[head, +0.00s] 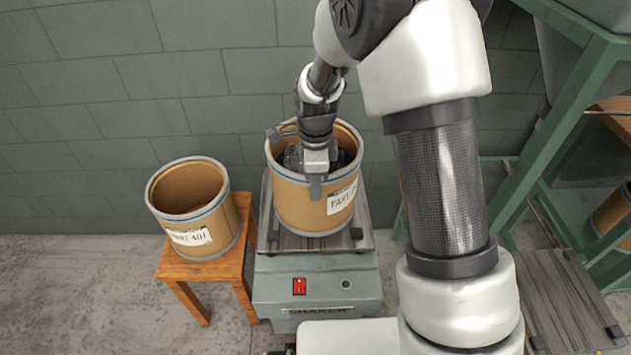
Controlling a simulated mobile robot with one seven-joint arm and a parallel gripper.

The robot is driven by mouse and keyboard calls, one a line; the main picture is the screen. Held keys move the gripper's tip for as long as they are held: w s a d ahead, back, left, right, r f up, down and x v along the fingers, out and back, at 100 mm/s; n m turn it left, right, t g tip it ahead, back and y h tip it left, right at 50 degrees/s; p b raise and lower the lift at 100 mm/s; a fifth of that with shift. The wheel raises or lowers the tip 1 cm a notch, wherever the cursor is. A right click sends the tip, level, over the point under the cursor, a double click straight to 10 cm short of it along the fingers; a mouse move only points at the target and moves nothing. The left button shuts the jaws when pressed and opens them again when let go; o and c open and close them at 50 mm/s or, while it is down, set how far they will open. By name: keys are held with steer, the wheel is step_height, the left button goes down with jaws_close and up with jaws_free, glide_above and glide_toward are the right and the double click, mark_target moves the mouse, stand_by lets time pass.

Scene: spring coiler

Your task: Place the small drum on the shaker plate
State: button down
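A tan drum (290,203) with a grey rim and a white label starting "PART" stands upright on the slatted shaker plate (300,243). Dark contents show inside it. My gripper (316,184) is at this drum's near rim, with one grey finger in front of the outer wall. The other finger is hidden, so I cannot tell whether the gripper is closed on the rim. A second tan drum (226,222), labelled "PART 401", sits slightly tilted in the view on a wooden stool, and looks empty. Neither drum is clearly the smaller.
The wooden stool (174,263) stands close to the left of the green shaker base (321,287), which has a red switch. A green frame (571,100) rises at the right, with another slatted plate (560,295) below it. A green block wall stands behind. Floor at far left is clear.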

steer(key=shift+w, duration=0.15)
steer(key=c, duration=2.3)
jaws_free()
steer(key=shift+f, duration=0.1)
steer(key=o, duration=0.3)
